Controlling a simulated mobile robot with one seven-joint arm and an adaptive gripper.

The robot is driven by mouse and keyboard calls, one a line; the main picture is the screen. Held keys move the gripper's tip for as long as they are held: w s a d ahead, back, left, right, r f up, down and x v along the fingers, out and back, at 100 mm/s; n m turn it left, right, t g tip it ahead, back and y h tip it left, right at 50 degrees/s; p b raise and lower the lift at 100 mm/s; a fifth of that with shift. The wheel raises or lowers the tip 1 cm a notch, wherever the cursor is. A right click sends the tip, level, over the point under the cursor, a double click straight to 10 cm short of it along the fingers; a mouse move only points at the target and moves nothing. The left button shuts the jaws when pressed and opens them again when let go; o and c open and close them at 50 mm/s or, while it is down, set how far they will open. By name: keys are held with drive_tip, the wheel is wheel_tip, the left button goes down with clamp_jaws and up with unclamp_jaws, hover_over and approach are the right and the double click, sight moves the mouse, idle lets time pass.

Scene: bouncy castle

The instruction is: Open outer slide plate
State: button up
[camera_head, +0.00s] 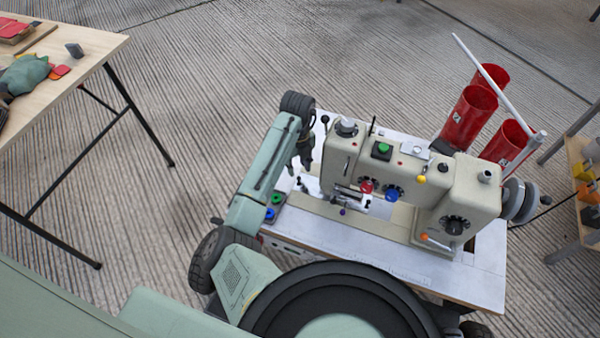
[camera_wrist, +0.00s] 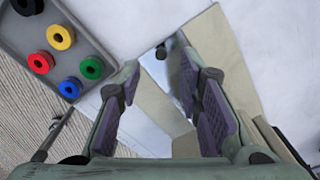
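A beige sewing machine (camera_head: 460,190) stands on a white table. Its beige bed also shows in the wrist view (camera_wrist: 222,45). A shiny metal plate (camera_wrist: 176,62), which looks like the slide plate, lies in the bed at its end, partly behind my right finger. I cannot tell from this view how far it is slid out. My gripper (camera_head: 303,163) is at the left end of the machine, pointing down over the bed. In the wrist view my gripper (camera_wrist: 158,88) has its two purple-padded fingers well apart, with nothing held between them.
A grey tray with several coloured bobbins (camera_wrist: 61,37) lies beside the bed. A wooden table (camera_head: 85,50) with objects is at the left, and a shelf (camera_head: 580,165) is at the right edge. Open floor lies between.

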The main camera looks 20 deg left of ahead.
sight(298, 177)
drive_tip(key=shift+f, duration=2.75)
drive_tip(key=shift+c, duration=0.5)
clamp_jaws()
